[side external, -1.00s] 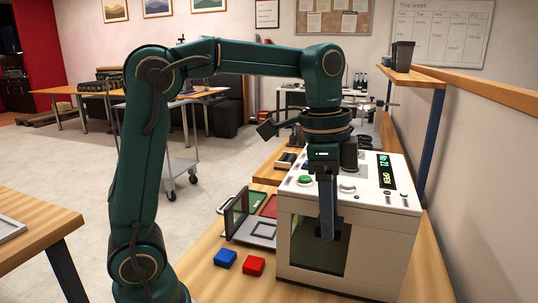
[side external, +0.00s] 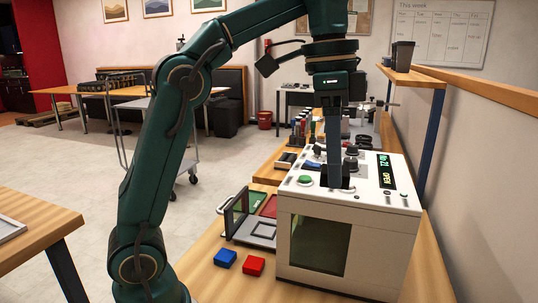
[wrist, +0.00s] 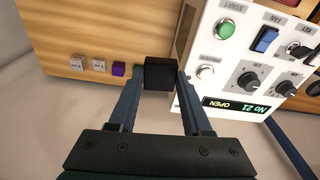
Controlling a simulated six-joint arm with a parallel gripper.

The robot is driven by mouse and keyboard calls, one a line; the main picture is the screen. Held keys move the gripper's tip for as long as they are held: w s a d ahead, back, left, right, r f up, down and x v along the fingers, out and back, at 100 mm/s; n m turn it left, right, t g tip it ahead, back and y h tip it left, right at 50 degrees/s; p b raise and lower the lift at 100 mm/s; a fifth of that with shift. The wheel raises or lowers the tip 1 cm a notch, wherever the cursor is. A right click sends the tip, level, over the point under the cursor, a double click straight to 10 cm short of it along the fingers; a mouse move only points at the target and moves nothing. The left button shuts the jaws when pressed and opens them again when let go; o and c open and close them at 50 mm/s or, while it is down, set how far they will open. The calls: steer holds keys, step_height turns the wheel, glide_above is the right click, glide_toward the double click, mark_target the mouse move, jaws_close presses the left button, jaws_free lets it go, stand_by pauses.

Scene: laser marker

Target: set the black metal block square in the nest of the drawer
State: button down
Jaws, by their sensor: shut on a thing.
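The black metal block (wrist: 160,73) is between my fingertips in the wrist view, with one finger against each side. My gripper (side external: 335,182) is shut on it, high at the machine's top front edge in the side view. The open drawer (side external: 240,236) sticks out at the left of the white machine, far below and left of my gripper. Its nest (side external: 263,230) looks like a grey square frame with no block on it. The drawer is not clear in the wrist view.
The white laser machine (side external: 300,205) has knobs, a green button (side external: 305,181) and a display reading OPEN (side external: 386,172). A blue block (side external: 225,258) and a red block (side external: 253,266) lie on the bench in front of the drawer. A wall shelf (side external: 410,77) is at the right.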

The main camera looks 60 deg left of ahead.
steer(key=a+f+n, duration=0.1)
steer(key=f+n, duration=0.1)
steer(key=s+f+n, duration=0.1)
steer(key=f+n, duration=0.2)
steer(key=a+f+n+y, duration=0.1)
steer(key=f+n, duration=0.1)
steer(key=shift+s+a+f+n, duration=0.15)
steer(key=shift+s+a+n, duration=0.2)
steer(key=shift+n, duration=0.05)
steer(key=s+a+f+n, duration=0.2)
steer(key=s+a+f, duration=0.1)
steer(key=s+a, duration=0.2)
steer(key=n+y, duration=0.1)
steer(key=n, duration=0.6)
glide_above(266, 230)
step_height(266, 230, down, 5)
step_height(266, 230, down, 10)
steer(key=shift+s+r, duration=0.1)
steer(key=shift+s, duration=0.05)
steer(key=shift+d+f, duration=0.1)
steer(key=shift+f, duration=0.1)
steer(key=shift+c, duration=1.7)
jaws_free()
step_height(266, 230, up, 12)
steer(key=s+d, duration=0.1)
steer(key=shift+r, duration=0.2)
